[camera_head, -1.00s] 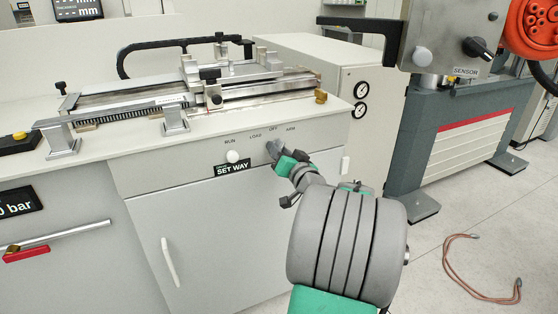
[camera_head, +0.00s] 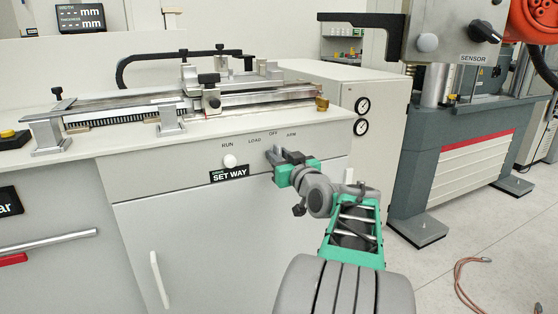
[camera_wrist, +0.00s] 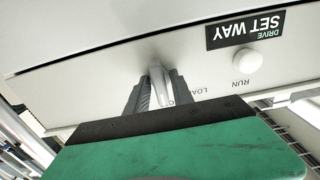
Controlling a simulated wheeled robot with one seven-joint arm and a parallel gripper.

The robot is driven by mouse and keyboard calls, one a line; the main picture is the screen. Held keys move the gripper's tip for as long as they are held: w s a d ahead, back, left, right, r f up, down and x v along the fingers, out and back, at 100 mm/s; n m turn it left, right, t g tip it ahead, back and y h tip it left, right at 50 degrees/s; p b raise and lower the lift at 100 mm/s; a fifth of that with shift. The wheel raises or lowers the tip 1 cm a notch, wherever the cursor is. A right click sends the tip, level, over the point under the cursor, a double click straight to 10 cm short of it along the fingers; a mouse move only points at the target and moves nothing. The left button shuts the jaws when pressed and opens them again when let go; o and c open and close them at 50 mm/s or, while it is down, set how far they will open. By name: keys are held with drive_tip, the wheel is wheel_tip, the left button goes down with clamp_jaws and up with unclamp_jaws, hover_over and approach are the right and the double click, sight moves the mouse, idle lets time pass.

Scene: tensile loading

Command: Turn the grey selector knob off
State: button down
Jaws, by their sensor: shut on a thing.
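The grey selector knob (camera_wrist: 158,84) is on the front panel of the bench, below the printed marks RUN, LOAD, OFF and ARM. In the wrist view its pale lever-like body stands between my two dark fingers. My gripper (camera_wrist: 158,92) is shut on it; in the head view my gripper (camera_head: 275,155) is at the panel under the OFF mark. My fingers hide most of the knob in the head view, so its pointing direction is hard to tell there.
A white round button (camera_head: 230,161) and the SET WAY sign (camera_head: 229,174) are left of the knob. A metal slide fixture (camera_head: 200,95) stands on the bench top. A grey cabinet with two gauges (camera_head: 362,105) stands right. A hose (camera_head: 470,285) lies on the floor.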

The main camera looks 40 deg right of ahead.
drive_tip(key=shift+f, duration=0.1)
drive_tip(key=c, duration=1.4)
unclamp_jaws()
drive_tip(key=p+v, duration=0.1)
drive_tip(key=v, duration=0.7)
drive_tip(key=shift+w, duration=0.1)
